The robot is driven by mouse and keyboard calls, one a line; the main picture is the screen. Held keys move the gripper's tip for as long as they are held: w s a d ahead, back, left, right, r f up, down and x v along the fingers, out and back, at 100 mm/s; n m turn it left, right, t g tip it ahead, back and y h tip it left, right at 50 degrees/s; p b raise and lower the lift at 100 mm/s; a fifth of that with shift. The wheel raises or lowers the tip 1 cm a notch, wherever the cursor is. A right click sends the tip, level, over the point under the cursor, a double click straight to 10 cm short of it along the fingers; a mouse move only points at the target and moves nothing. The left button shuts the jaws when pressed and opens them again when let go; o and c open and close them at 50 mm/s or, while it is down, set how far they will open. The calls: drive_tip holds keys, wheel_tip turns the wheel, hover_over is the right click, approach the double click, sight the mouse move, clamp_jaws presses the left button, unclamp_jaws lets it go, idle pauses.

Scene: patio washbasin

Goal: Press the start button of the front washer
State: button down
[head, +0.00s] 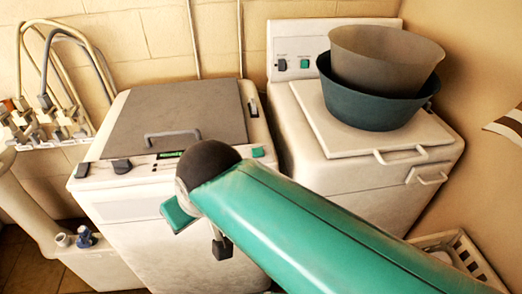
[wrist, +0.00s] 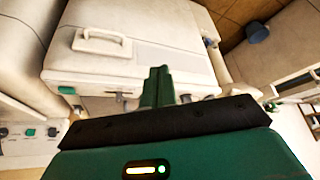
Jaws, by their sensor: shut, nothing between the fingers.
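The front washer (head: 150,225), with a grey lid, stands at the left in the head view. Its front-edge panel carries two dark knobs at the left, a small lit display, and a green button (head: 257,152) at the right end. My gripper (wrist: 160,75) shows in the wrist view with its green fingers together and empty, against a pale appliance. In the head view my arm crosses in front of the washer and hides most of the gripper. The green button is visible just right of the arm's dark joint. I cannot tell the gap between fingertips and panel.
A second washer (head: 370,195) stands at the right, with a knob and green button on its rear panel. A brown basin (head: 385,55) inside a teal basin (head: 375,100) rests on its lid. Hoses and taps (head: 50,120) are at the left. A white basket (head: 460,255) is lower right.

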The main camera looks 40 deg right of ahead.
wheel_tip(320, 180, up, 5)
drive_tip(key=m+t+y, duration=0.1)
drive_tip(key=m+t, duration=0.3)
drive_tip(key=m, duration=2.2)
hover_over(261, 152)
drive_tip(key=shift+s+f, duration=0.1)
drive_tip(key=shift+f, duration=0.1)
drive_tip(key=shift+f, duration=4.35)
drive_tip(key=shift+f, duration=0.4)
